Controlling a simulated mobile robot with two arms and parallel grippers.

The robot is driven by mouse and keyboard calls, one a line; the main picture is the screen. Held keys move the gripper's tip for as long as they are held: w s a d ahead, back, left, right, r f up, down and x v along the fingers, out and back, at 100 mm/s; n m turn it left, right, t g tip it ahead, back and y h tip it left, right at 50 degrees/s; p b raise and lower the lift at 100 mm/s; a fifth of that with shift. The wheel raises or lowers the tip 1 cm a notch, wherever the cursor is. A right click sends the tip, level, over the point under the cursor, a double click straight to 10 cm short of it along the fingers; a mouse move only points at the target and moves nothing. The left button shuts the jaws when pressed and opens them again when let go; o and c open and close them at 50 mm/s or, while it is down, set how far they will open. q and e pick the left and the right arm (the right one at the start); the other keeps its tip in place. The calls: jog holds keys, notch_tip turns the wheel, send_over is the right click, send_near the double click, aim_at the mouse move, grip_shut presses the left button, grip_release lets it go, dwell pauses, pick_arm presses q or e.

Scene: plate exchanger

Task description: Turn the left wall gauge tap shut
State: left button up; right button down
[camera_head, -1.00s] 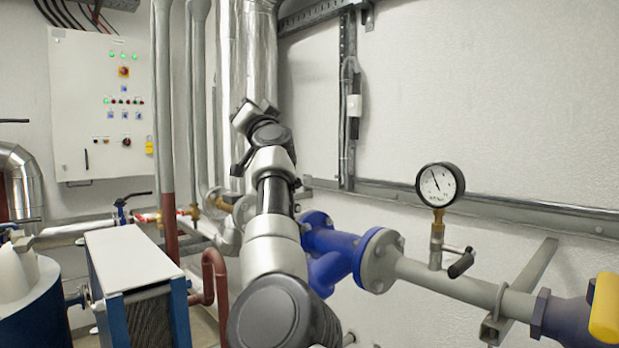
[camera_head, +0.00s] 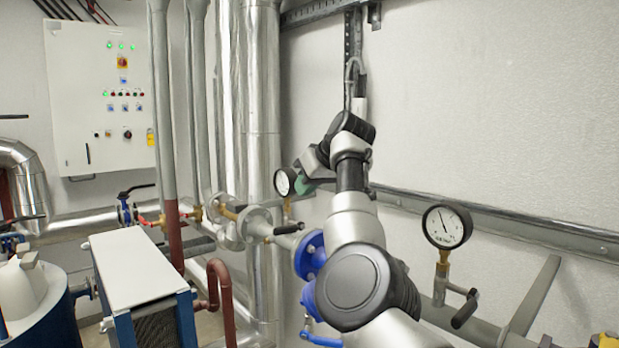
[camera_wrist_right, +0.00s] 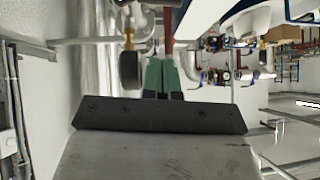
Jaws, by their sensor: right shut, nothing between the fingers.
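The left wall gauge (camera_head: 285,182) has a white dial and stands on a thin brass stem above a grey pipe. Its tap has a black handle (camera_head: 288,229) below the dial, pointing to the right. My right gripper (camera_head: 303,187), with green fingers, is shut and empty just right of the gauge dial and above the tap handle. In the right wrist view the shut green fingers (camera_wrist_right: 161,75) are beside the dark gauge body (camera_wrist_right: 131,70), which appears upside down. I cannot tell whether they touch it. My left gripper is not in view.
A second gauge (camera_head: 447,226) with a black tap handle (camera_head: 465,308) stands at the right. My right arm hides part of the blue pipe fitting (camera_head: 309,255). A wall rail (camera_head: 500,221) runs behind. A plate exchanger (camera_head: 143,270) stands at lower left.

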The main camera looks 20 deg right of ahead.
jog(key=p, duration=0.4)
send_over(285, 230)
jog(key=d, duration=0.1)
notch_tip(285, 230, down, 4)
jog(key=f, duration=0.2)
jog(key=shift+s+f, duration=0.25)
jog(key=shift+f, duration=0.1)
jog(key=shift+f+p, duration=0.5)
jog(key=shift+f, duration=0.4)
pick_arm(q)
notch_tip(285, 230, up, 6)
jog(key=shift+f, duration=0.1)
pick_arm(e)
jog(key=f+b, duration=0.1)
jog(key=f+h+b, duration=0.1)
jog(key=b, duration=0.1)
jog(key=shift+s+a+n+t+b, duration=0.2)
jog(key=shift+n+t+b, duration=0.1)
jog(key=shift+n, duration=0.1)
jog(key=shift+s+a+r+n+h+b, duration=0.1)
jog(key=shift+a+n+h+b, duration=0.15)
jog(key=shift+h+b, duration=0.4)
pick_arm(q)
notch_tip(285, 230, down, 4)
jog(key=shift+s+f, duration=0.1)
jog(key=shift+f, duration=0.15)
pick_arm(e)
jog(key=shift+d, duration=0.1)
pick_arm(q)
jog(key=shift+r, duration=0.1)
